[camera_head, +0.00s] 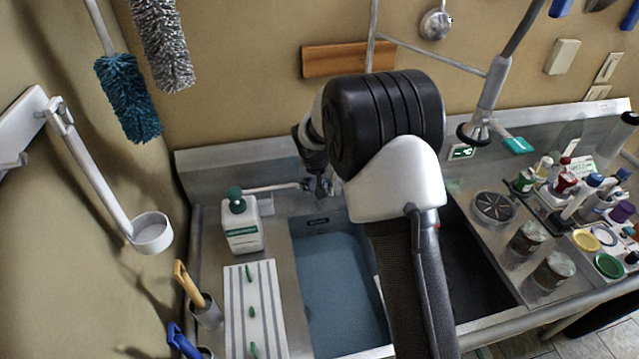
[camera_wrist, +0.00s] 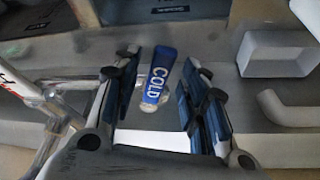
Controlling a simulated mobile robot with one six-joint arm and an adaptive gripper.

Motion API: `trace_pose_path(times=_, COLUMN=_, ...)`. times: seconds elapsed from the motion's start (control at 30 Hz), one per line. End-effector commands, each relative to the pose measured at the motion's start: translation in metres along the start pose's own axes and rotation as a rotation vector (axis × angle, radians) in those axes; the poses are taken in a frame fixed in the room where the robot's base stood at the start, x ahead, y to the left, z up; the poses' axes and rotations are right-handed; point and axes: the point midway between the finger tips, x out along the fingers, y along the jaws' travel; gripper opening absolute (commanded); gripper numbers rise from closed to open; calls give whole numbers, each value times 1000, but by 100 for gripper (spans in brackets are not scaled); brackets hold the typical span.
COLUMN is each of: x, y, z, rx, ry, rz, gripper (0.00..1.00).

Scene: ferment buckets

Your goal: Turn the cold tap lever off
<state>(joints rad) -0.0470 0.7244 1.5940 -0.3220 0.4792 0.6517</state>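The cold tap lever (camera_wrist: 158,77) is blue with white "COLD" lettering and sits on a pale metal base. In the wrist view it stands between the two fingers of my gripper (camera_wrist: 160,68), which is open. Gaps show on both sides of the lever, so the fingers appear apart from it. There the blue lever cannot be made out behind my arm.
A basin of bluish water (camera_head: 340,280) lies in front of the tap. A soap bottle (camera_head: 242,225) stands left of it. In the wrist view, a metal pipe (camera_wrist: 45,88) runs close by the left finger and a pale box (camera_wrist: 275,53) lies to the right.

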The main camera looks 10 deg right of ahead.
Motion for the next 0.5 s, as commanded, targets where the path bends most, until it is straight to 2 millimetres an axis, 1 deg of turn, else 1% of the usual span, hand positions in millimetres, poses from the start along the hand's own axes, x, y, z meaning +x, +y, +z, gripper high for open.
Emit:
trace_pose_path(times=0.17, x=-1, y=0, z=0, rx=0, ry=1, rz=0, gripper=40)
trace_pose_path(times=0.27, x=-9, y=0, z=-1, rx=0, ry=3, rz=-1, gripper=40)
trace_pose_path(times=0.37, x=-25, y=-1, z=-2, rx=1, ry=5, rz=-2, gripper=40)
trace_pose_path(times=0.5, x=-56, y=-1, z=-2, rx=2, ry=5, rz=-2, gripper=40)
